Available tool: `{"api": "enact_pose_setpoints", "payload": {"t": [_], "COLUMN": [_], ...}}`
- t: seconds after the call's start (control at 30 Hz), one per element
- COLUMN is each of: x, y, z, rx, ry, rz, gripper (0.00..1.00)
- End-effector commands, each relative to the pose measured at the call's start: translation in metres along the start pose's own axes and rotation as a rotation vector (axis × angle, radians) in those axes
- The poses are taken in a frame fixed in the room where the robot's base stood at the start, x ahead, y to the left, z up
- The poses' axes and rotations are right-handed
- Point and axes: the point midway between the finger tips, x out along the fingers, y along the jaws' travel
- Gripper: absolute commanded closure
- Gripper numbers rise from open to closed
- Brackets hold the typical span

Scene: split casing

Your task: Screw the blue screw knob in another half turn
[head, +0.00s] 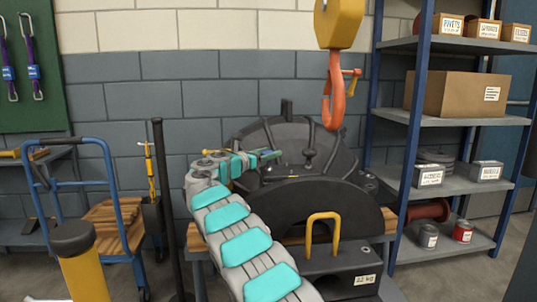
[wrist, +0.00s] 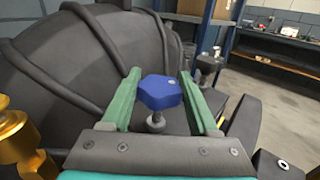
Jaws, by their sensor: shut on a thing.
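The blue screw knob (wrist: 160,92) stands on a short grey stem in the middle of the wrist view. My gripper (wrist: 160,76) has its two green fingers on either side of the knob and is shut on it. In the head view, my gripper (head: 262,158) reaches across the front of the dark split casing (head: 322,212). I cannot make out the knob there. The casing's curved black shell (wrist: 85,75) fills the left of the wrist view.
A yellow crane block (head: 339,22) with an orange hook (head: 333,92) hangs above the casing. A yellow handle (head: 322,232) stands up at its front on a block marked 22 kg. A brass fitting (wrist: 15,135) is at the wrist view's left edge. Shelves (head: 450,120) stand at right.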

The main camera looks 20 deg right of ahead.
Motion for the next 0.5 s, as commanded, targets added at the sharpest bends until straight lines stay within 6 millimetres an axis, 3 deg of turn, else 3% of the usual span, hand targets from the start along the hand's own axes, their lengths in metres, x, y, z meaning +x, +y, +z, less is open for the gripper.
{"api": "enact_pose_setpoints", "payload": {"t": [0.5], "x": [0.0003], "y": [0.0013], "z": [-0.0014], "rx": [0.000], "ry": [0.000], "rz": [-0.097], "gripper": [0.95]}}
